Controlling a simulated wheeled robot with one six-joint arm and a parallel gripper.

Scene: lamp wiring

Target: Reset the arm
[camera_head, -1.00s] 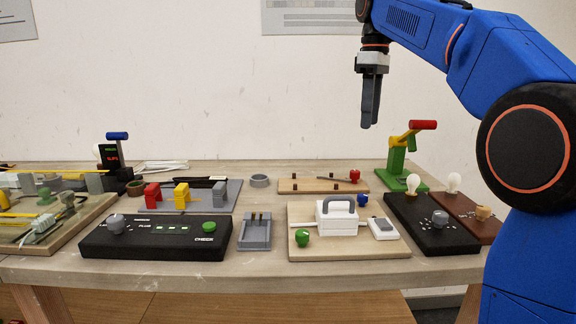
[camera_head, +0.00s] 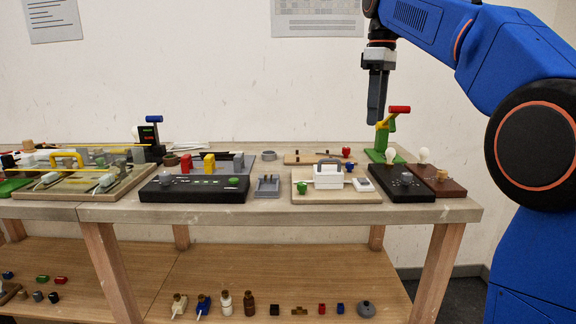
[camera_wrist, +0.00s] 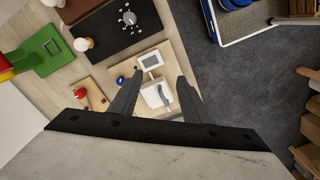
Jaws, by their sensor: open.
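My gripper (camera_head: 376,95) hangs from my blue arm high above the right part of the workbench, pointing down. It holds nothing. In the wrist view its two dark fingers (camera_wrist: 158,95) are spread apart, with the white box (camera_wrist: 156,95) on the bench seen far below between them. In the head view the white box with a grey handle (camera_head: 328,176) sits on a pale board. The green stand with a red lever (camera_head: 390,135) is at the back right, below and beside my gripper.
The workbench (camera_head: 270,214) carries black panels (camera_head: 195,188), bulbs (camera_head: 423,155) and fixtures. Air around my gripper is free.

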